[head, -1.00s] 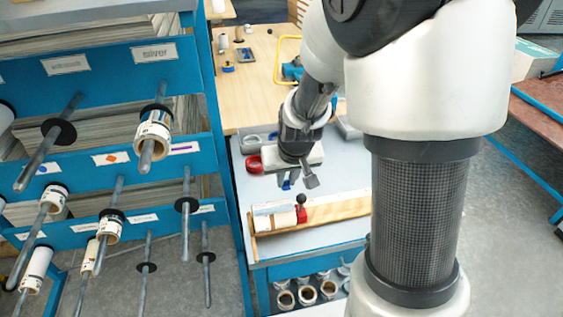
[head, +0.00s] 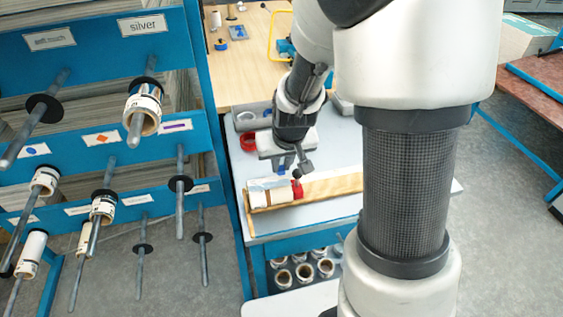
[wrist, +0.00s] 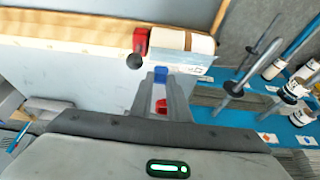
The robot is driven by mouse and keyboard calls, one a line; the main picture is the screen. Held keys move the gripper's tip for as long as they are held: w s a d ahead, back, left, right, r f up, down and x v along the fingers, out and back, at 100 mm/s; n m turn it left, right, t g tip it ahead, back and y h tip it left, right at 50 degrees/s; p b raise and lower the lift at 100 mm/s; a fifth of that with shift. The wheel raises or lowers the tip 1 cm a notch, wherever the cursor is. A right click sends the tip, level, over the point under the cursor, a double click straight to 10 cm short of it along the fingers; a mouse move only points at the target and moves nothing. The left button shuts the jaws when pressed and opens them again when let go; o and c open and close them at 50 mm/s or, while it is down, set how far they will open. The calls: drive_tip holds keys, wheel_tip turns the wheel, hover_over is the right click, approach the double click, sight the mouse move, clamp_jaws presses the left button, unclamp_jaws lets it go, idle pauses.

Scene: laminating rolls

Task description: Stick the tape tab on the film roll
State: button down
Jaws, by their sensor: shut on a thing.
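The film roll (head: 265,193) is a white roll with a brown band and a pale clear film edge, lying on the left end of a wooden cradle (head: 335,185). It also shows at the top of the wrist view (wrist: 188,42). My gripper (head: 286,168) is above and just behind the roll, pointing down. It is shut on a small blue piece (wrist: 161,74), which looks like the tape tab and also shows at the fingertips in the head view (head: 283,171). The wrist view shows the piece close to the film edge; contact cannot be told. A small red patch shows between the fingers.
A red stop (head: 297,189) with a black knob (wrist: 134,62) stands at the roll's right end. A red holder (head: 248,141) and grey tray (head: 252,118) lie behind. A blue rack with rods and rolls (head: 103,208) stands left. Several rolls sit below the bench (head: 303,271).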

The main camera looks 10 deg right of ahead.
sight(281, 173)
drive_tip(key=shift+f+b, duration=1.15)
drive_tip(key=shift+f, duration=0.4)
drive_tip(key=shift+f, duration=0.15)
drive_tip(key=c, duration=1.6)
unclamp_jaws()
drive_tip(key=shift+t, duration=0.6)
drive_tip(key=p+v, duration=0.4)
drive_tip(key=v, duration=0.8)
drive_tip(key=s+p+v, duration=0.1)
drive_tip(key=p+v, duration=0.3)
drive_tip(key=v, duration=0.9)
drive_tip(key=s+f+p+v, duration=0.1)
drive_tip(key=p+v, duration=0.3)
drive_tip(key=v, duration=0.9)
drive_tip(key=shift+s+r, duration=0.1)
